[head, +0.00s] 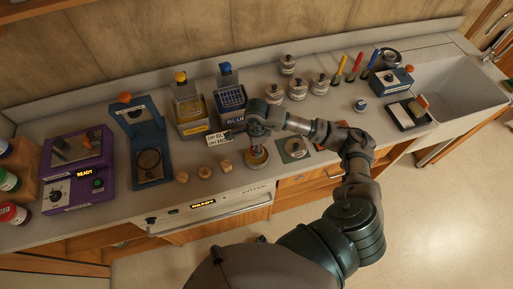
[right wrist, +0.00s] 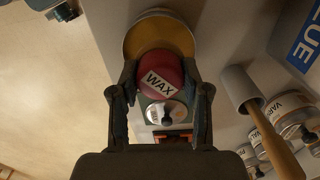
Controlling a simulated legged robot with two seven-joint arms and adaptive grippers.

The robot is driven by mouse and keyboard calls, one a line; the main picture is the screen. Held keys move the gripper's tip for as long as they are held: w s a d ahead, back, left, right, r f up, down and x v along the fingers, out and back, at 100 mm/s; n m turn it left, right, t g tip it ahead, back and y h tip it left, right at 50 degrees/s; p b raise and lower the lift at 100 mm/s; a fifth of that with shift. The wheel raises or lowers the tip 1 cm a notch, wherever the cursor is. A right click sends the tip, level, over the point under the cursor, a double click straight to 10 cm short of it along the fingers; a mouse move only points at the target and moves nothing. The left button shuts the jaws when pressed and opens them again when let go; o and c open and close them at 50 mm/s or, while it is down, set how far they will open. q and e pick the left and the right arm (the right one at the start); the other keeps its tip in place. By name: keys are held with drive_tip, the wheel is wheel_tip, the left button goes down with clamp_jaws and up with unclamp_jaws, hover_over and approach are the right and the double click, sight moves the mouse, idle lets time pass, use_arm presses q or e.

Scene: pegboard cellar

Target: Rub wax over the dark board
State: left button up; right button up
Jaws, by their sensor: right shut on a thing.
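My right gripper (head: 257,143) is shut on a round red piece labelled WAX (right wrist: 160,68), seen between its fingers in the right wrist view (right wrist: 160,105). A round yellow-orange tin or dish (right wrist: 160,30) lies just beyond the red piece; in the head view it sits near the counter's front edge (head: 257,160). Whether the red piece touches it I cannot tell. My left gripper is not in view.
A green plate with a round metal piece (head: 294,150) lies right of the tin. Small wooden pieces (head: 204,172) lie left. Yellow and blue dipping stations (head: 231,97), several lidded tins (head: 298,90) and a card (head: 218,139) stand behind. The sink (head: 455,90) is far right.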

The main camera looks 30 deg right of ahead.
drive_tip(key=shift+r+p, duration=1.1)
drive_tip(key=shift+r, duration=1.25)
